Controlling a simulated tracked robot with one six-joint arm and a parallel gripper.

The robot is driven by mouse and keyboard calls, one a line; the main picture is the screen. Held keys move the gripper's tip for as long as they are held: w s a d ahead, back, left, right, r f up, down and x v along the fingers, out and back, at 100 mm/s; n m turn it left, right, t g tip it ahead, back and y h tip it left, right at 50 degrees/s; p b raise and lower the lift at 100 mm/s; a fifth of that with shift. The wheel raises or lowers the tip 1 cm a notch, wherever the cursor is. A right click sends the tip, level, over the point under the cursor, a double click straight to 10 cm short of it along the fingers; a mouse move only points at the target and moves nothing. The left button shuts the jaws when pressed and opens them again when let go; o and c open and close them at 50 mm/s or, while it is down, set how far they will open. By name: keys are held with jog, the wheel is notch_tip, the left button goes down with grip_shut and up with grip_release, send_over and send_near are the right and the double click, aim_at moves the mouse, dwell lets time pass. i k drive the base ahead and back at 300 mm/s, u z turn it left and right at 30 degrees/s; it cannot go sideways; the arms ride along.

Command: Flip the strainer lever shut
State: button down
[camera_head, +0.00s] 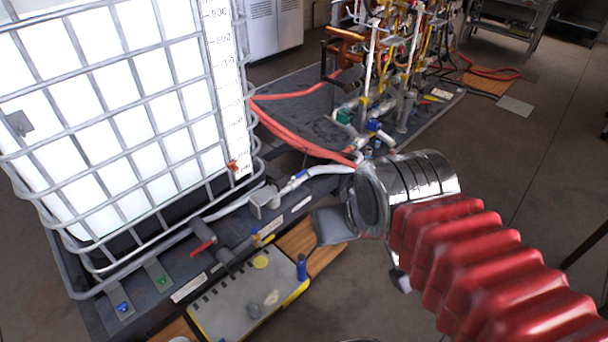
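My gripper (366,256) hangs from a shiny metal wrist right of centre, above the floor. One grey finger shows at its left and a pale fingertip at its lower right. They are well apart with floor visible between them, and I see nothing held. Pipework with valves runs along the dark skid in front of the caged tank. A red valve handle (203,246) sits on a grey fitting at left, and a small blue handle (299,175) sits on the pipe nearer my gripper. I cannot tell which handle is the strainer lever. My wrist hides part of the pipework.
The white caged tank (110,90) fills the upper left. A grey and yellow panel (240,300) with a blue bottle-like item (301,267) lies below the skid. Red hoses (300,135) lead to a pipe rack (385,70) behind. Floor at right is mostly open.

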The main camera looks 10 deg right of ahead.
aim_at(303, 172)
jog(key=z, duration=1.7)
jog(key=i, duration=2.7)
